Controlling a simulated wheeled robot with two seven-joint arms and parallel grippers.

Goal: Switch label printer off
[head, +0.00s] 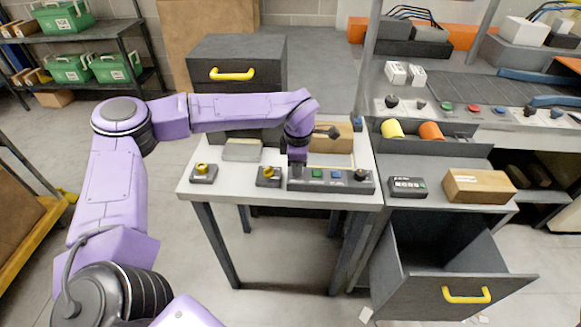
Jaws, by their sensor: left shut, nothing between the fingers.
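A long dark control panel (345,185) lies along the front edge of the white table. It carries a green button (317,174), a blue button (336,175) and a dark knob (361,174). My left gripper (297,168) points down at the left end of this panel, left of the green button. It is shut and empty, and it hides that end; I cannot tell whether it touches. No printer is clearly recognisable; I cannot tell which device the panel belongs to. My right gripper is out of view.
Small boxes with yellow knobs (203,172) (268,175) stand left of the panel. A grey block (243,149) and a cardboard box (334,137) lie behind. An open drawer (455,285) juts out at right. A dark cabinet (238,62) stands behind the table.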

